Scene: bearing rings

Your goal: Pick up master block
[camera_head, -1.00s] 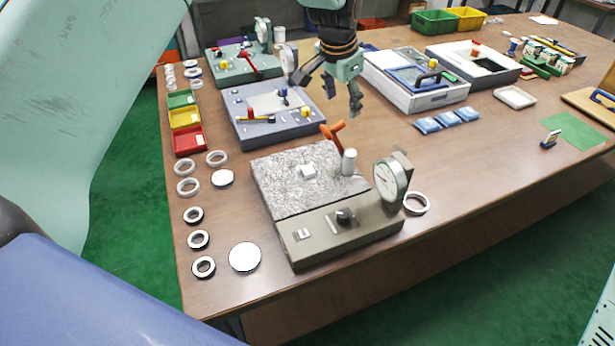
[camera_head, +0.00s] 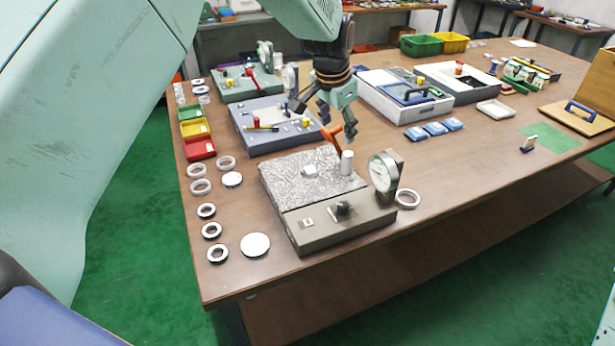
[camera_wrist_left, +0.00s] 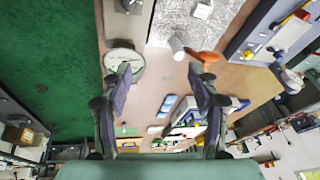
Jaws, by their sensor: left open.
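A small white block (camera_head: 310,171), which I take to be the master block, lies on the speckled grey plate (camera_head: 285,190) of the nearest gauge stand. It also shows at the top of the left wrist view (camera_wrist_left: 202,10). My left gripper (camera_head: 338,122) is open and empty, pointing down above and behind the stand, apart from the block. In the left wrist view its spread fingers (camera_wrist_left: 160,76) flank bare table, with the dial gauge (camera_wrist_left: 123,60), white post (camera_wrist_left: 177,47) and orange handle (camera_wrist_left: 205,57) just beyond. My right gripper is out of view.
The dial gauge (camera_head: 384,172), white post (camera_head: 347,162) and orange handle (camera_head: 332,138) stand up near the block. Several rings and a white disc (camera_head: 255,245) lie left of the stand. A blue-grey fixture (camera_head: 275,140) stands behind.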

